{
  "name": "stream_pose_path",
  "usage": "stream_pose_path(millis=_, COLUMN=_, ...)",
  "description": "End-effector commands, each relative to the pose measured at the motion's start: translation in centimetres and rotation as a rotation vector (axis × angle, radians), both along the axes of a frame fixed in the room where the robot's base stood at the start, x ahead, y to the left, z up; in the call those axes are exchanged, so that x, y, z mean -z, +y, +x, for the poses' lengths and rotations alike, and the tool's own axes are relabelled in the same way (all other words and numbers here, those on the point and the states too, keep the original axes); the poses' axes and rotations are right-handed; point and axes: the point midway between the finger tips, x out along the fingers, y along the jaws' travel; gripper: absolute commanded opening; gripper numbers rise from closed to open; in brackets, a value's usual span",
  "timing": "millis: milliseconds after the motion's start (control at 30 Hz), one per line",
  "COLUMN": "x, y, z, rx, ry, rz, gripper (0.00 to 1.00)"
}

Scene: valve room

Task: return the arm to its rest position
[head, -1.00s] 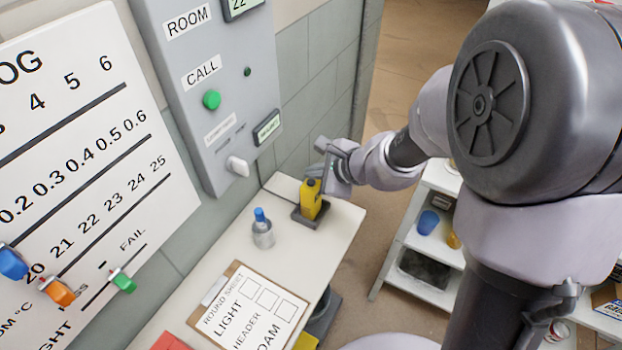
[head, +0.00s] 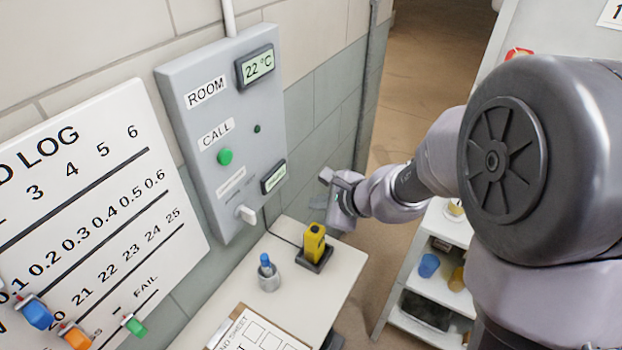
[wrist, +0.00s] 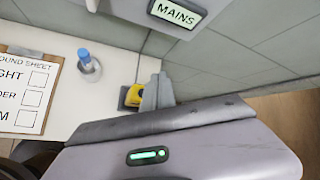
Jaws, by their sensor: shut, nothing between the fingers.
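My gripper (head: 327,178) is at the end of my arm, which reaches in from the right in the head view. It is shut and empty, above and a little to the right of the yellow device (head: 314,243) in its dark holder (head: 318,262) on the white table (head: 285,312). In the wrist view the gripper's grey fingers (wrist: 158,92) stand in front of the yellow device (wrist: 131,96) and hide part of it. I cannot see contact between the gripper and anything else.
A grey wall panel (head: 205,130) with a green button is left of the gripper. A white shelf unit (head: 405,280) with cups stands to the right. Bare floor shows between them.

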Motion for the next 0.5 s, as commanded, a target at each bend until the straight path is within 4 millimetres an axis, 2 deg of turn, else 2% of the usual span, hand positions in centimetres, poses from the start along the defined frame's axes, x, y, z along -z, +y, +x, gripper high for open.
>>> stream_pose_path(millis=67, x=-0.4, y=0.1, z=-0.1, rx=-0.012, ry=-0.007, rz=-0.005, gripper=0.0)
stream_pose_path(millis=167, x=-3.5, y=1.1, z=-2.0, rx=-0.135, ry=-0.079, rz=-0.054, gripper=0.0)
stream_pose_path(millis=267, x=-8.4, y=2.3, z=-7.3, rx=-0.396, ry=-0.206, rz=-0.197, gripper=0.0)
stream_pose_path(millis=300, x=-9.8, y=2.4, z=-10.0, rx=-0.506, ry=-0.249, rz=-0.279, gripper=0.0)
stream_pose_path(millis=400, x=-11.4, y=0.9, z=-16.3, rx=-0.736, ry=-0.314, rz=-0.506, gripper=0.0)
stream_pose_path(millis=500, x=-11.6, y=-1.8, z=-20.9, rx=-0.885, ry=-0.33, rz=-0.725, gripper=0.0)
